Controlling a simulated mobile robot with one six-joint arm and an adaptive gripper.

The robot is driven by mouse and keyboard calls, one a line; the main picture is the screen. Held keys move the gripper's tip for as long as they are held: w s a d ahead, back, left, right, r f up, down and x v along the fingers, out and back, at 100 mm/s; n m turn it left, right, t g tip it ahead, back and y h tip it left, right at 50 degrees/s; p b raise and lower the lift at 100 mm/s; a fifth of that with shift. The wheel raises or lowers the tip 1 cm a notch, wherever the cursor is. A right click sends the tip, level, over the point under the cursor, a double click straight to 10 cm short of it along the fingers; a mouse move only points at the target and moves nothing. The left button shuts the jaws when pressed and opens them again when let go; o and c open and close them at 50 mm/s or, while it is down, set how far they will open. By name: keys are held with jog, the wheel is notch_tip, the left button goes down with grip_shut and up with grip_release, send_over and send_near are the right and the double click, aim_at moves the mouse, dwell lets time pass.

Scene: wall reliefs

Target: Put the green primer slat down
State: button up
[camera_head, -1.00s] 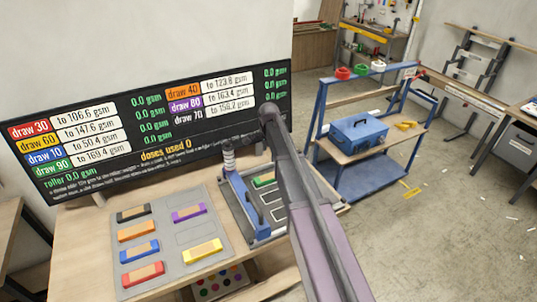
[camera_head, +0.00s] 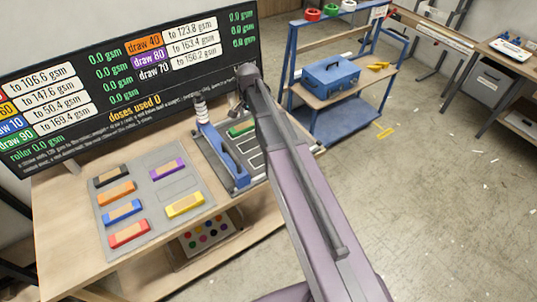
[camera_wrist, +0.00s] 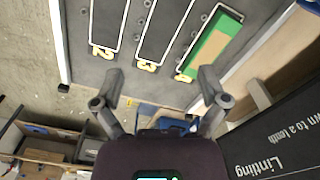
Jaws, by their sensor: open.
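The green primer slat (camera_wrist: 214,48), green with a tan face, lies in the end outlined slot of a dark grey tray (camera_wrist: 120,85) in the wrist view. It also shows in the head view (camera_head: 242,129), partly hidden by my arm. My gripper (camera_wrist: 160,74) is open and empty, its two fingers spread. The right fingertip appears close to the slat's lower end; I cannot tell whether they touch.
A grey mat (camera_head: 147,240) left of the tray holds black, orange, blue, red, purple and yellow slats. A black readout board (camera_head: 130,80) stands behind the bench. A blue trolley (camera_head: 340,118) with a blue toolbox (camera_head: 331,75) stands right; open floor lies beyond.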

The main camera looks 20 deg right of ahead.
jog(key=s+d+n, duration=0.1)
jog(key=s+n, duration=0.8)
jog(key=s, duration=1)
jog(key=shift+s+d, duration=0.15)
jog(key=shift+d, duration=0.2)
